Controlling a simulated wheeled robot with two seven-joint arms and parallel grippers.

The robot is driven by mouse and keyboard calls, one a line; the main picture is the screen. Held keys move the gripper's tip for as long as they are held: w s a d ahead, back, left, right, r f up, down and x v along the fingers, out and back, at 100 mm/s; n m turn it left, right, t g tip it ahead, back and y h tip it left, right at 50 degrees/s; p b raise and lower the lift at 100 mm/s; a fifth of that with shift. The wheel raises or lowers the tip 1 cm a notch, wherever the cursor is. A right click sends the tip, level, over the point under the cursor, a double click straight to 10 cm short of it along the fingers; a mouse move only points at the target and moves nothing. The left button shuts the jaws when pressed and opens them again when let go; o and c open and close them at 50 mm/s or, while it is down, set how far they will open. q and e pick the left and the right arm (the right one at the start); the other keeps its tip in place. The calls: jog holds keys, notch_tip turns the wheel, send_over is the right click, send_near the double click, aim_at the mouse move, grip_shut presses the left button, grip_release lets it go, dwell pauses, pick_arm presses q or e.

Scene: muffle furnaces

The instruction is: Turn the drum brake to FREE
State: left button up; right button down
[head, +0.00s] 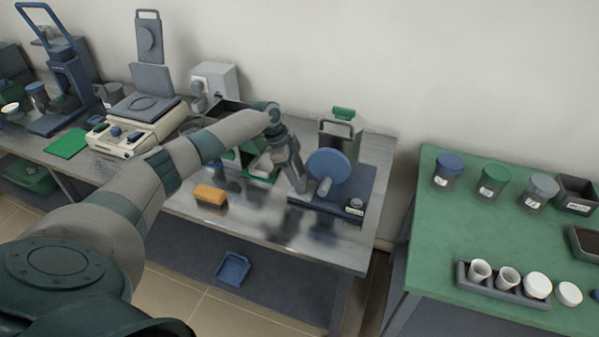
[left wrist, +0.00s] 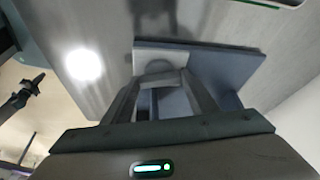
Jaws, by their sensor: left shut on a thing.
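The drum unit has a blue disc (head: 328,167) with a short grey cylinder at its front, on a dark flat base (head: 325,200). A small dark knob (head: 356,202) with a pale label stands at the base's front right corner; the lettering is too small to read. My left gripper (head: 299,183) reaches down at the left of the disc. In the left wrist view its fingers (left wrist: 163,82) close on a small grey part of the unit, above the blue-grey base (left wrist: 228,72). The fingers partly hide that part, so its turn position cannot be told. My right gripper is not seen.
A yellow-orange block (head: 210,196) lies to the left on the metal bench (head: 255,222). A green-topped container (head: 341,125) stands behind the disc. A blue tray (head: 233,268) sits on the lower shelf. The green table (head: 440,225) at right holds jars and cups.

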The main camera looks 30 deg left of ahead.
pick_arm(q)
jog(key=n+y+p, duration=0.1)
jog(key=n+p, duration=0.2)
jog(key=n+t+p, duration=0.1)
jog(key=n+p, duration=0.2)
jog(key=p, duration=0.1)
jog(key=n+t+y+p, duration=0.1)
jog(key=n+p, duration=0.2)
jog(key=shift+s+d+r+y+p, duration=0.25)
jog(key=shift+d+r+y+p, duration=0.05)
jog(key=shift+d+r+p, duration=0.1)
jog(key=shift+d+f+n+t+y+p, duration=0.1)
jog(key=shift+n+t+y+p, duration=0.25)
jog(key=shift+n+p, duration=0.65)
jog(key=shift+f+n+y+p, duration=0.15)
jog(key=shift+n+y+p, duration=0.2)
jog(key=shift+n, duration=0.25)
jog(key=o, duration=1)
jog(key=shift+o, duration=0.2)
